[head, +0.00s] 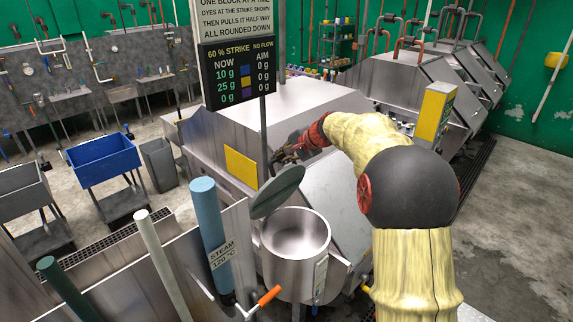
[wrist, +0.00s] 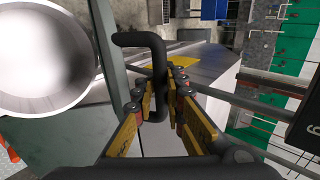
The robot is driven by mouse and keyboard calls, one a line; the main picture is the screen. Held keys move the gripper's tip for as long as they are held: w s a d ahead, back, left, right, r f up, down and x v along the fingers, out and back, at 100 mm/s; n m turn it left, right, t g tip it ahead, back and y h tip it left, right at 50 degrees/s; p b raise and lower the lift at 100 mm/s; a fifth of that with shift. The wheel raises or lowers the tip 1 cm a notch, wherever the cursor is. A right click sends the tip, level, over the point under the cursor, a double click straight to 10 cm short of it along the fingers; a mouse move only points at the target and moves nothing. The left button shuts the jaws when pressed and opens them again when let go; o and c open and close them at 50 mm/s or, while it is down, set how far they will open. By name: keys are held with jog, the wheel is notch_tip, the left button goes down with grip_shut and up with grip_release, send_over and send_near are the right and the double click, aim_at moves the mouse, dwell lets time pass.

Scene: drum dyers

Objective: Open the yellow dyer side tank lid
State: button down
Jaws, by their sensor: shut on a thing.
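The side tank (head: 296,243) is a round steel pot on the front of the machine with the yellow panel (head: 241,167). Its grey-green lid (head: 278,191) stands tilted up above the rim, and the tank's mouth and empty-looking inside show. In the wrist view the open tank (wrist: 45,60) is at the left, with the lid (wrist: 112,50) seen nearly edge-on beside it. My gripper (head: 284,156) is behind the lid's upper edge in the head view. In the wrist view my gripper (wrist: 160,88) has its fingers on both sides of the black bent lid handle (wrist: 141,40).
A blue steam pipe (head: 208,235) and an orange-handled valve (head: 268,296) stand left of the tank. A hanging sign (head: 237,70) is above the machine. Blue (head: 103,158) and grey tubs stand at the left. Bare floor shows at the right.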

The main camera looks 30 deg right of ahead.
jog(key=shift+w+a+r, duration=0.2)
jog(key=shift+w+r, duration=0.15)
jog(key=shift+w, duration=0.3)
jog(key=shift+w+a+r, duration=0.2)
jog(key=shift+w+r, duration=0.15)
jog(key=shift+w, duration=0.3)
jog(key=c, duration=2.3)
grip_release()
jog(key=shift+o, duration=0.5)
jog(key=shift+s, duration=0.15)
jog(key=shift+f, duration=0.25)
jog(key=v, duration=1.2)
